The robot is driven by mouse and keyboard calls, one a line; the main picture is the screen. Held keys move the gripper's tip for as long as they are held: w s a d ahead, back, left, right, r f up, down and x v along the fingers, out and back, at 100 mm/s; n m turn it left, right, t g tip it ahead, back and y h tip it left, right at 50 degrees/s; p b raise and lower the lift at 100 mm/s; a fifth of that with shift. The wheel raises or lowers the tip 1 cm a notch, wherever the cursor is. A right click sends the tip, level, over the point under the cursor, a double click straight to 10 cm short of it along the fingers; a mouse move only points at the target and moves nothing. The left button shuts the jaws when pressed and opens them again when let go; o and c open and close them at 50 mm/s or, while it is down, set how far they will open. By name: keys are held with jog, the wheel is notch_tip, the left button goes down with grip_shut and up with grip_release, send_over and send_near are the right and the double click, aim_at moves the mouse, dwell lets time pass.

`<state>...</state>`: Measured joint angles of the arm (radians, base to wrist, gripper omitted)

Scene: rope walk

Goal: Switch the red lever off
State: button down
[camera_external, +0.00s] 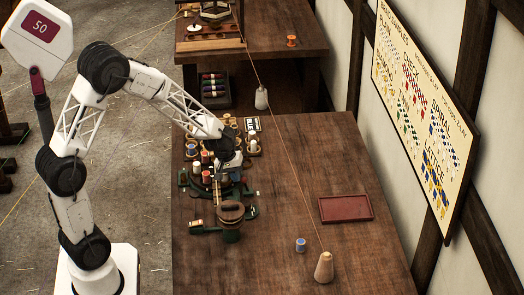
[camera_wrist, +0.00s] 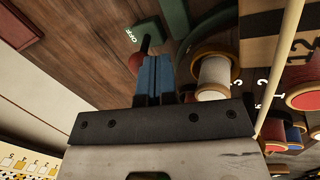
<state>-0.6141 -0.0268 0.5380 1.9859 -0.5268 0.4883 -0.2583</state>
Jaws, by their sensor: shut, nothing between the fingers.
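The red lever shows in the wrist view as a red ball knob (camera_wrist: 136,63) on a short dark stem, beside a green base plate (camera_wrist: 149,31) marked OFF. My gripper (camera_wrist: 153,60) is shut and empty, its blue fingers right beside the knob and overlapping part of it. I cannot tell whether they touch it. In the external view my gripper (camera_external: 231,162) is low over the green machine (camera_external: 231,235) on the table. I cannot make out the lever clearly there. The other end of its travel is hidden in the wrist view.
Several thread spools, one white (camera_wrist: 214,72), stand close to the right of my fingers in the wrist view. A red tray (camera_external: 346,208), a blue spool (camera_external: 300,245) and a wooden cone (camera_external: 324,268) stand farther right on the table (camera_external: 285,170). Bare wood lies between.

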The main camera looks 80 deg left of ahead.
jog(key=shift+w, duration=0.1)
jog(key=shift+w+r+g, duration=0.3)
jog(key=shift+w+g, duration=0.65)
jog(key=shift+g, duration=0.35)
jog(key=shift+w+r+g, duration=0.25)
jog(key=shift+w+g, duration=0.65)
jog(key=shift+g, duration=0.4)
jog(key=shift+w, duration=0.55)
jog(key=shift+w+r, duration=0.15)
jog(key=shift+r, duration=0.05)
notch_tip(320, 180, up, 9)
jog(key=w, duration=0.2)
jog(key=shift+a+r, duration=0.2)
jog(key=shift+a, duration=0.15)
